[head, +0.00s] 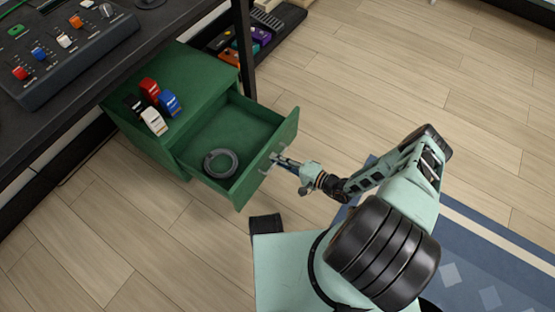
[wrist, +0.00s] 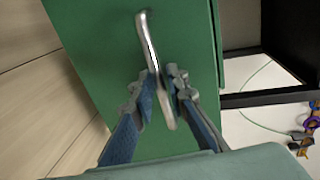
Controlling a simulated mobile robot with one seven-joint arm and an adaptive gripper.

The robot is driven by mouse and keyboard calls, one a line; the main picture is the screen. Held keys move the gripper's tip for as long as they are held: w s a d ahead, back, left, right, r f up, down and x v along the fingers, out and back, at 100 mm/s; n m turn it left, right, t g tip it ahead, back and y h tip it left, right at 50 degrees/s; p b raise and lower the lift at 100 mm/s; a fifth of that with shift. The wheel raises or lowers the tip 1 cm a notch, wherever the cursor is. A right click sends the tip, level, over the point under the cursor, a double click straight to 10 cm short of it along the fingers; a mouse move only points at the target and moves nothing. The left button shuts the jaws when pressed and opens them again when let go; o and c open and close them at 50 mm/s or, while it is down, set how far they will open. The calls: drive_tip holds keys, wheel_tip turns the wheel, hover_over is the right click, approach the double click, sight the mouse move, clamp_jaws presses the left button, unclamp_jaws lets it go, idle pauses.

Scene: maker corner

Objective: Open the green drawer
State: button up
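The green drawer (head: 240,188) is pulled well out of the green cabinet (head: 203,72) in the head view. A grey ring-shaped coil (head: 220,163) lies inside it. The drawer's green front (wrist: 105,40) fills much of the wrist view. A silver bar handle (wrist: 147,35) is on this front. My gripper (head: 280,162) is at the handle in the head view. In the wrist view its two blue-grey fingers (wrist: 162,88) are close together on either side of the bar, closed around it. The exact contact at the fingertips is partly hidden.
Red, black, blue and white small items (head: 153,121) stand on the cabinet top. A dark desk (head: 120,62) with a mixer is above left. A low shelf (head: 285,20) with coloured boxes is behind. Wooden floor (head: 390,70) is clear at the right; a blue rug (head: 480,262) lies at lower right.

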drive_tip(key=shift+r, duration=0.5)
drive_tip(key=o, duration=1.7)
wheel_tip(320, 180, up, 9)
drive_tip(key=shift+w+a+f, duration=0.1)
drive_tip(key=shift+w+f, duration=0.05)
drive_tip(key=shift+f, duration=0.05)
drive_tip(key=shift+r, duration=0.5)
drive_tip(key=c, duration=1.7)
drive_tip(key=shift+f, duration=0.25)
drive_tip(key=shift+s, duration=0.2)
